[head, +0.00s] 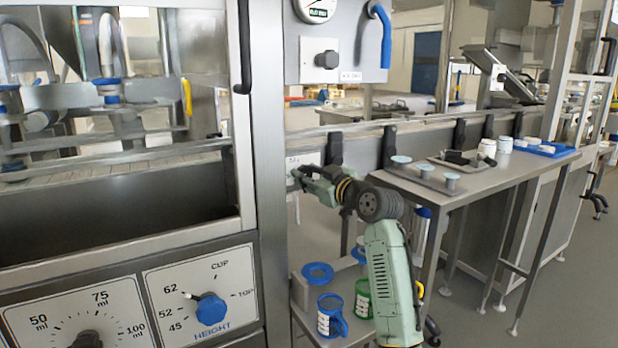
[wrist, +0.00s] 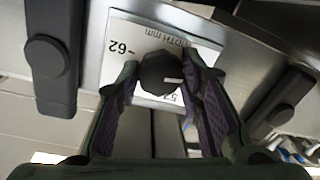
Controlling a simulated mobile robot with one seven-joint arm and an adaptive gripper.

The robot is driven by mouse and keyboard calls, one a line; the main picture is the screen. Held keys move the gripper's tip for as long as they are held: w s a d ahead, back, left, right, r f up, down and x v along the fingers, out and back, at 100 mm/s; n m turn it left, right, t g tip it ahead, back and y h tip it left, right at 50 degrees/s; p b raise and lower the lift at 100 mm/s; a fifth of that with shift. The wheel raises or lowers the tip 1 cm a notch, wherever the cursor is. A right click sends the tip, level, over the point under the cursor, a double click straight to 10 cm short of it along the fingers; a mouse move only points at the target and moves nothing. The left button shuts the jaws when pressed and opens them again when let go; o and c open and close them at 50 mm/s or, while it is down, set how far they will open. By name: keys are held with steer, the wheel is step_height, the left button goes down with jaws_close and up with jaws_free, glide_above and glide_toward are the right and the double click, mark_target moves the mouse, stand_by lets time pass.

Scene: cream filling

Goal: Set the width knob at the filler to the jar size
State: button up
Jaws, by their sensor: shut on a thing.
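The black width knob (wrist: 160,73) sits on a white plate (wrist: 122,34) marked WIDTH mm, seen upside down in the wrist view. Its white mark points to the right of the picture. A 62 reads at the plate's left and a partly hidden 52 below the knob. My gripper (wrist: 163,77) has its fingers on either side of the knob, shut on it. In the head view my gripper (head: 303,176) reaches the plate (head: 291,161) on the rail's near end, and hides the knob. White jars (head: 487,148) stand on the table at the right.
A height dial with a blue knob (head: 210,309) is on the front panel at lower left. Black clamps (head: 335,146) stand along the rail. A steel table (head: 480,188) holds a tool tray and a blue tray (head: 566,154). Blue and green cups stand low beside my arm.

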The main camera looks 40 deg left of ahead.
steer(key=shift+n, duration=0.4)
steer(key=o, duration=1.2)
steer(key=shift+c, duration=0.2)
steer(key=v, duration=1.2)
